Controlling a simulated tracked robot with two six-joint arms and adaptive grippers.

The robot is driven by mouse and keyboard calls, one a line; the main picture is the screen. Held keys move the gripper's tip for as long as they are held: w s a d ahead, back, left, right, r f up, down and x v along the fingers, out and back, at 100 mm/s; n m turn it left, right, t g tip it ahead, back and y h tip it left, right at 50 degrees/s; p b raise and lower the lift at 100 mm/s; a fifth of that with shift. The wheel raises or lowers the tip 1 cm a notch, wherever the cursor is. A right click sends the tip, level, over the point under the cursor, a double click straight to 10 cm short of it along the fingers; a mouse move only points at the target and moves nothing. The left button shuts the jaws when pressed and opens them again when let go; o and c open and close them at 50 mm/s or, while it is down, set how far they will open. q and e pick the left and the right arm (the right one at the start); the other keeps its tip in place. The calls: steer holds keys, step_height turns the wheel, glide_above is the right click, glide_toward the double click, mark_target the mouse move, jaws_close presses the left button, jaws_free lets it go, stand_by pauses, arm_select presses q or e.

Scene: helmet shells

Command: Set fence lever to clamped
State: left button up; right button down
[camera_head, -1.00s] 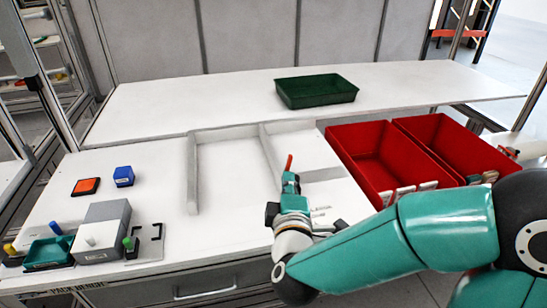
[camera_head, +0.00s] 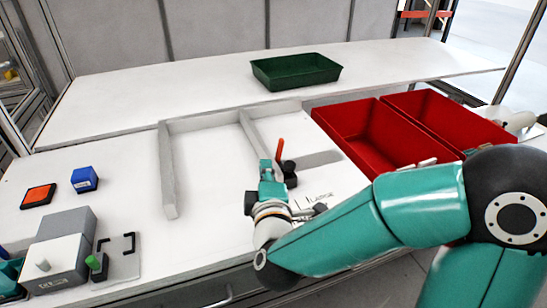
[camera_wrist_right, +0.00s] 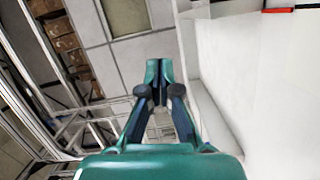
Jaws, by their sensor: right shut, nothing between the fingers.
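The fence lever (camera_head: 280,149) has a red handle standing up and tilted slightly, on a dark base (camera_head: 289,174) beside the grey fence bar (camera_head: 258,140) on the white bench. Whether it is clamped cannot be told. My right gripper (camera_head: 267,164) is just left of the lever and looks apart from it, though depth is hard to judge. The wrist view shows its teal fingers (camera_wrist_right: 158,75) shut with nothing between them; the lever does not show there.
Two red bins (camera_head: 350,122) stand right of the lever. A green tray (camera_head: 296,82) sits on the back shelf. A grey block fixture (camera_head: 58,255), a blue block (camera_head: 84,179) and an orange-topped block (camera_head: 38,196) are at left. The middle of the bench is clear.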

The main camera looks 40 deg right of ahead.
mark_target(273, 159)
step_height(273, 159, down, 2)
steer(key=shift+w+a+f+b, duration=0.1)
steer(key=shift+w+a+b, duration=0.05)
steer(key=shift+b, duration=0.5)
arm_select(q)
steer(key=shift+a+x, duration=0.2)
steer(key=shift+x, duration=0.9)
arm_select(e)
steer(key=shift+a, duration=0.1)
steer(key=shift+w, duration=0.15)
steer(key=x, duration=1)
steer(key=shift+f+b, duration=0.1)
steer(key=shift+b, duration=0.25)
steer(key=d, duration=0.1)
steer(key=s+d, duration=0.1)
steer(key=d, duration=0.1)
steer(key=shift+d+f+b, duration=0.1)
steer(key=shift+f+b, duration=0.15)
steer(key=shift+b, duration=0.1)
arm_select(q)
steer(key=shift+w+f, duration=0.1)
steer(key=shift+f, duration=0.7)
arm_select(e)
steer(key=shift+d, duration=0.25)
